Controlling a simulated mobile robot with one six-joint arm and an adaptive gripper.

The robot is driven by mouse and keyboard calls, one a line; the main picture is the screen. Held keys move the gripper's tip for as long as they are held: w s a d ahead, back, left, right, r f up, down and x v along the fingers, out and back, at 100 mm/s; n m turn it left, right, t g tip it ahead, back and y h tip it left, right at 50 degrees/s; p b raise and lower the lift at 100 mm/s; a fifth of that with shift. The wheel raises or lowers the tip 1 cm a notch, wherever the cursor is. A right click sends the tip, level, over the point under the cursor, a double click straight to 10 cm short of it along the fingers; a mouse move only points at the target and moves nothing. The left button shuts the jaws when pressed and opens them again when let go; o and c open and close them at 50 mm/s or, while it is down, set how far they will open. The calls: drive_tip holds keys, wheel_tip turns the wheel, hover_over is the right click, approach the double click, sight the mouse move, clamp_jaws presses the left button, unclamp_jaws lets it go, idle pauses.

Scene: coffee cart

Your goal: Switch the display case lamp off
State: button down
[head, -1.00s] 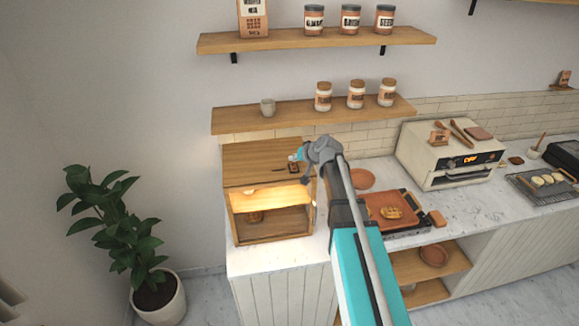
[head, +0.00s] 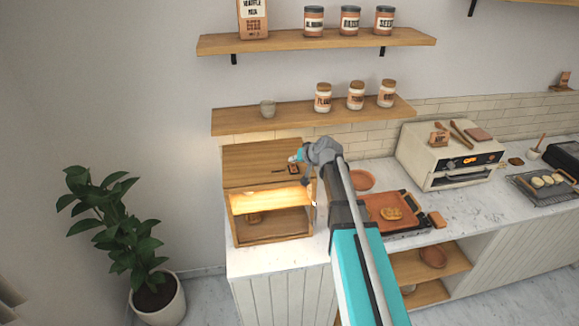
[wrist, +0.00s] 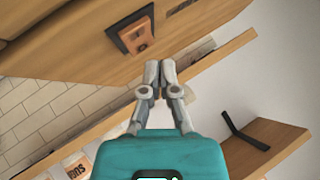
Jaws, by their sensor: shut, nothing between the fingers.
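The wooden display case (head: 237,215) stands at the left end of the counter. Its lamp glow (head: 262,199) is bright and warm, so the lamp is lit. The switch (head: 293,170) sits on the case's top and shows in the wrist view as a dark plate with an orange-brown rocker (wrist: 137,36). My gripper (wrist: 160,68) is shut and empty, its fingertips close to the switch plate and, in the wrist view, just below and right of it. I cannot tell whether they touch. In the head view my wrist partly hides the gripper.
Right of my arm are a round plate (head: 362,180), a tray (head: 376,203) with a pastry, and an oven (head: 430,160). A plant (head: 110,225) stands on the floor at left.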

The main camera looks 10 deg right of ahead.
sight(295, 168)
drive_tip(key=shift+w+f+b, duration=0.1)
drive_tip(key=shift+f+b, duration=0.6)
idle(1.1)
drive_tip(key=shift+r, duration=0.2)
drive_tip(key=shift+r+p, duration=0.55)
drive_tip(key=shift+p, duration=0.2)
drive_tip(key=r+p, duration=0.5)
drive_tip(key=shift+s, duration=0.4)
idle(0.7)
